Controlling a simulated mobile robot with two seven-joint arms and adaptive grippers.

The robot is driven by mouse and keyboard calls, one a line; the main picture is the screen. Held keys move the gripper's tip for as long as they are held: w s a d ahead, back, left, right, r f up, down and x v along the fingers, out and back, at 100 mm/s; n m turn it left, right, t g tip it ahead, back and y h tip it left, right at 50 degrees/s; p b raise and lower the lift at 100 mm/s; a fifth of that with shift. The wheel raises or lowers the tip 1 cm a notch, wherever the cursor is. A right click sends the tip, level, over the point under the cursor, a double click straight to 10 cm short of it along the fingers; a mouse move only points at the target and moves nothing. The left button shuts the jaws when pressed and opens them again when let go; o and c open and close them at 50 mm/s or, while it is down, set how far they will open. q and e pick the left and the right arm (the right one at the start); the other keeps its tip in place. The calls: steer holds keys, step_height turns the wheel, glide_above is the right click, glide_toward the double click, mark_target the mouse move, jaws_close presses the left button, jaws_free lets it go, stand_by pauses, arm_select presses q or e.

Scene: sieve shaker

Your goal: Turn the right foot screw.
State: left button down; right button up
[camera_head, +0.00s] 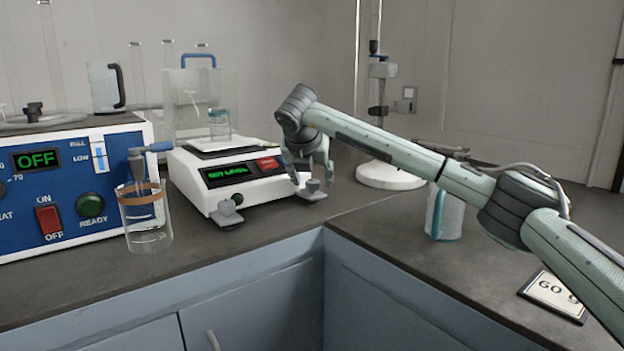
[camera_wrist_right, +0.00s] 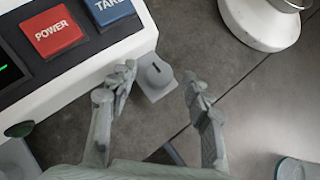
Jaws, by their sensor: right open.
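The white balance (camera_head: 215,180) stands on the dark counter and has a green-lit display (camera_head: 229,175). Its right foot screw (camera_head: 313,187) is a grey knob on a small tab at the front right corner. In the right wrist view, the same right foot screw (camera_wrist_right: 156,74) shows a dark mark on top. My right gripper (camera_head: 305,177) points down at this corner. In the wrist view its open fingers (camera_wrist_right: 161,82) are on either side of the knob, the left finger closer to it. Contact cannot be told. The left foot screw (camera_head: 227,211) is at the front left. My left gripper is not in view.
A blue control box (camera_head: 75,185) and a glass beaker (camera_head: 148,220) stand left of the balance. A white stand base (camera_head: 388,175) is behind my right arm, and a pale mug (camera_head: 446,215) is beneath it. A sign (camera_head: 556,292) lies at the right. The counter's front edge is close.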

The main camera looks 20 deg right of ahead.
steer(key=shift+w+d+f, duration=0.2)
steer(key=shift+w+f, duration=0.2)
steer(key=shift+c, duration=0.2)
jaws_close()
